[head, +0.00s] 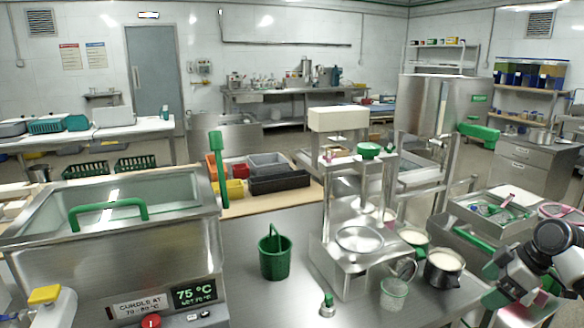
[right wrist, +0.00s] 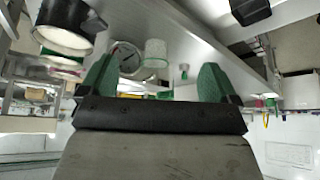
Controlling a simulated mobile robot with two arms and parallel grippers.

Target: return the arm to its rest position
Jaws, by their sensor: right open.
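My right gripper (head: 493,285) is at the lower right of the head view, at the end of my dark and white arm. Its green fingers stand apart in the right wrist view (right wrist: 155,80), with nothing held between them. It is beside the steel worktop, right of a pot of white liquid (head: 442,268). The pot also shows at the upper left of the right wrist view (right wrist: 65,25). I cannot make out my left gripper in the head view.
A steel press stand (head: 345,255), a clear beaker (head: 394,292) and a round gauge (head: 403,268) stand left of the right gripper. A steel tray (head: 495,207) is behind it. A green basket (head: 274,255) and a steel vat (head: 110,250) are farther left.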

